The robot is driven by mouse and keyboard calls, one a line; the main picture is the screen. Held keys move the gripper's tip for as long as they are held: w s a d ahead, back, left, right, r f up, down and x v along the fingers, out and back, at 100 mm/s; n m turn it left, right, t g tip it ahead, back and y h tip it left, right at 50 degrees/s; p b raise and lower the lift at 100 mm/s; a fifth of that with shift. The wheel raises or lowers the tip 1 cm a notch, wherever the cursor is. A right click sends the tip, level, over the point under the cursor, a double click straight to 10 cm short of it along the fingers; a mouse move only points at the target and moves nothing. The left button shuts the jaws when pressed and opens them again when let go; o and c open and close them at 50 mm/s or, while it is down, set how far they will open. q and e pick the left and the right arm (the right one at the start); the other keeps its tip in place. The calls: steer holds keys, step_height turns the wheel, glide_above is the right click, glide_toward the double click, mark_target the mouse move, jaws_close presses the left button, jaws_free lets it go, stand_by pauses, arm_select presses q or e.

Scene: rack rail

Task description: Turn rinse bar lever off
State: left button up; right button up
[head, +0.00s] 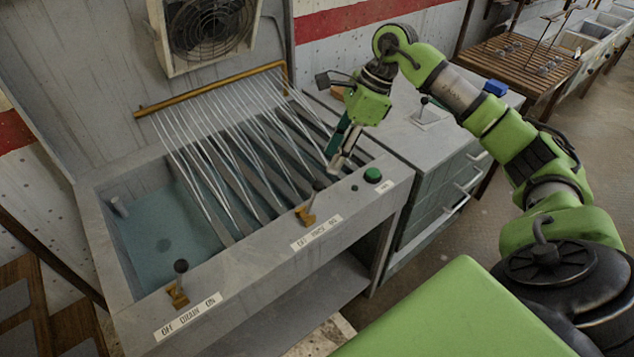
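The rinse lever (305,215) has a brass base and a dark knob (318,186) on the sink's front ledge. It leans to the right, toward the ON end of its "OFF RINSE ON" label (316,234). Water streams fall from the brass rinse bar (212,87) into the sink (92,215). My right gripper (336,169) points down just behind and to the right of the knob. I cannot tell whether it touches the knob, or whether its fingers are open or shut. My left gripper is not in view.
A drain lever (178,292) stands on the same ledge at the left. A green button (373,175) is right of the rinse lever, close to my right gripper. A grey cabinet (430,150) with drawers adjoins the sink on the right. A fan (205,28) hangs above.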

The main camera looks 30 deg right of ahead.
mark_target(319, 181)
steer(key=p+x, duration=0.2)
steer(key=x, duration=0.7)
steer(key=shift+a+f+p, duration=0.1)
steer(key=shift+a+p, duration=0.05)
steer(key=shift+p, duration=0.15)
steer(key=shift+w+a+f, duration=0.1)
steer(key=shift+f, duration=0.4)
jaws_close()
